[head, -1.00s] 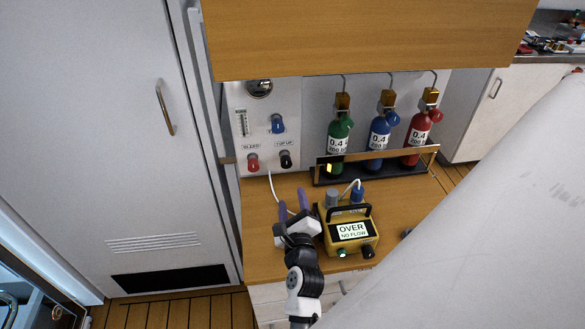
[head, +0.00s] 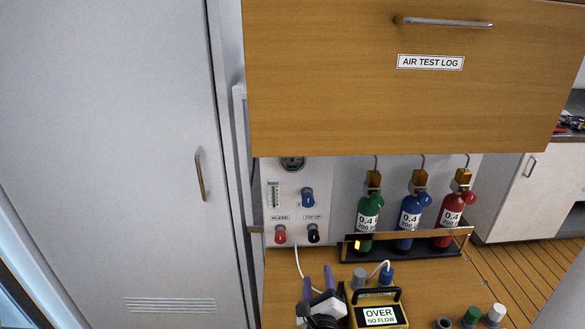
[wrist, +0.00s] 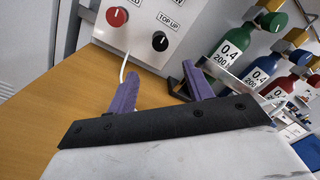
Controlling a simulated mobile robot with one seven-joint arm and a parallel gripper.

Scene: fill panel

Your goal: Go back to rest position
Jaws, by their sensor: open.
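My gripper (head: 319,281) is low in the head view, over the wooden counter (head: 283,262) and just left of a yellow analyser box (head: 379,313). The box's label reads OVER NO FLOW. In the wrist view my gripper (wrist: 157,92) shows two purple fingers spread apart with nothing between them. It faces the fill panel (wrist: 180,22), where a red knob (wrist: 117,16) and a black knob (wrist: 160,41) show. The lower part of my arm is cut off by the head view's bottom edge.
Green (head: 369,212), blue (head: 411,212) and red (head: 453,212) cylinders stand behind a rail. An AIR TEST LOG cabinet (head: 400,105) overhangs the panel. A tall grey door (head: 120,150) is at left. Small capped items (head: 472,315) are at the lower right.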

